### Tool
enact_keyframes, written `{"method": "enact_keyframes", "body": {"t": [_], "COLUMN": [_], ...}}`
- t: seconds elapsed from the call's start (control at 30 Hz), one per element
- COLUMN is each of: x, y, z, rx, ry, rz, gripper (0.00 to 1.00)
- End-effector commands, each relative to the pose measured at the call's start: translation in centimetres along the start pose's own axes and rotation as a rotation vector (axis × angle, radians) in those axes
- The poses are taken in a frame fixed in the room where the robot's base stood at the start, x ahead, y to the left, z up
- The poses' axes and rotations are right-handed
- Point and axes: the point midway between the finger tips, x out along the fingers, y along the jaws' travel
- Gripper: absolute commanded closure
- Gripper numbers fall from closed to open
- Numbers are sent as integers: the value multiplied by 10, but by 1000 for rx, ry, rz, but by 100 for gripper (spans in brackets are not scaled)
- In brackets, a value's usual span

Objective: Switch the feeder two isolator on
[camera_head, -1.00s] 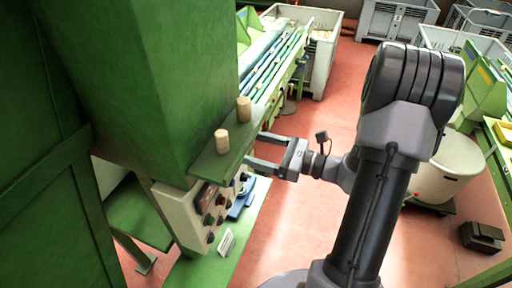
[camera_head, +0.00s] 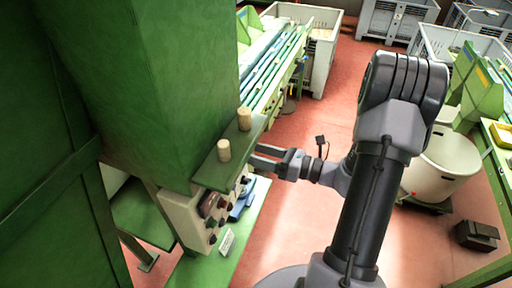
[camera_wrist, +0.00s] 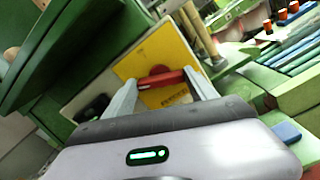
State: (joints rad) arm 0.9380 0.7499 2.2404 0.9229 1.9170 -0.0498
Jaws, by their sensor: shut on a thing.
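A red rotary handle (camera_wrist: 163,79) sits on a yellow plate (camera_wrist: 148,55) on a pale box front in the wrist view. It lies crosswise between my two fingers. My gripper (camera_wrist: 158,86) is shut on the red handle, one finger at each end. The handle is hidden there. Small print is on the plate's lower part, too small to read, so I cannot tell which feeder it belongs to.
A dark knob (camera_wrist: 91,108) is left of the plate.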

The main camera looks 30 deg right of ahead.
Motion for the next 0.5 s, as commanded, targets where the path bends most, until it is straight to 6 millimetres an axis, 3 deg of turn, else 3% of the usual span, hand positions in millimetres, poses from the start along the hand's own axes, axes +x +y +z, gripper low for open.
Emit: {"method": "enact_keyframes", "body": {"t": [0.5], "x": [0], "y": [0], "z": [2], "rx": [488], "ry": [1], "rz": [0], "gripper": [75]}}
